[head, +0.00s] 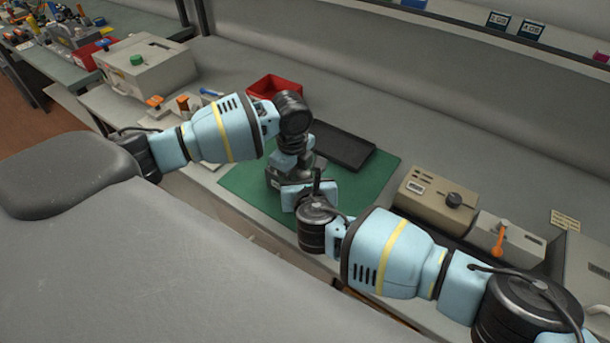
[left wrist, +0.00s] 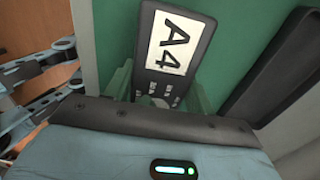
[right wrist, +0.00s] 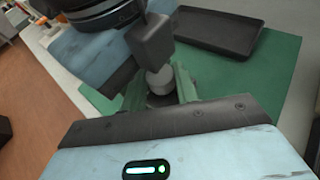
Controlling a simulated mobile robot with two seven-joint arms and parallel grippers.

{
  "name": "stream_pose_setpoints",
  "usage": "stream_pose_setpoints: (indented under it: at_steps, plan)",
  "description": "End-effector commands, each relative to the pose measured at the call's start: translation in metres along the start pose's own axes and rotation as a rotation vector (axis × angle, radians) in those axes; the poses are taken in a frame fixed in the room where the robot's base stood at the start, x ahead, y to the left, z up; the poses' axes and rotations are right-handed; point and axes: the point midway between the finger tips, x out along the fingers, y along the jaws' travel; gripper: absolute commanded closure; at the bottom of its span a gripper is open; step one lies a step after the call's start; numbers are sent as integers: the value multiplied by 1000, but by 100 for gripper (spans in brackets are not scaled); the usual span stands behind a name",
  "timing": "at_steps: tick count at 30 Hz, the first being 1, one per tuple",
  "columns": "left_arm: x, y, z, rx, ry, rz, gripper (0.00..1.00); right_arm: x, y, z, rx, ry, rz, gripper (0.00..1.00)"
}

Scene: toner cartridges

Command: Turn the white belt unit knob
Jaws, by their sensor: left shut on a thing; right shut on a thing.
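A dark grey unit with a white A4 label (left wrist: 172,50) fills the middle of the left wrist view. The green fingers of my left gripper (left wrist: 158,88) are shut on its lower end, one at each side. In the right wrist view the dark unit (right wrist: 153,40) ends in a short whitish round knob (right wrist: 159,80). The green fingers of my right gripper (right wrist: 160,86) are shut on this knob. In the head view both hands meet over the green mat (head: 240,182); they hide the knob and most of the unit.
A black tray (head: 340,146) lies on the mat behind the hands. A red bin (head: 272,84) stands behind it. To the right are a beige box with a black knob (head: 430,200) and a grey box with an orange lever (head: 507,238). Free bench lies behind the tray.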

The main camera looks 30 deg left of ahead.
Motion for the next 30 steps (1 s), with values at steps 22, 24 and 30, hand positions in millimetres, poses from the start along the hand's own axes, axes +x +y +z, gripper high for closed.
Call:
stream_pose_setpoints:
  at_steps: [22, 24, 30]
  plan:
    - [-1, 0, -1, 0, 2, -2, 83, 0, 0, 0, -3, 0, 6, 60]
    - [-1, 0, -1, 0, 2, -2, 83, 0, 0, 1, -12, -2, 27, 60]
    - [-1, 0, -1, 1, 2, -2, 83, 1, -3, 1, -60, -3, 137, 60]
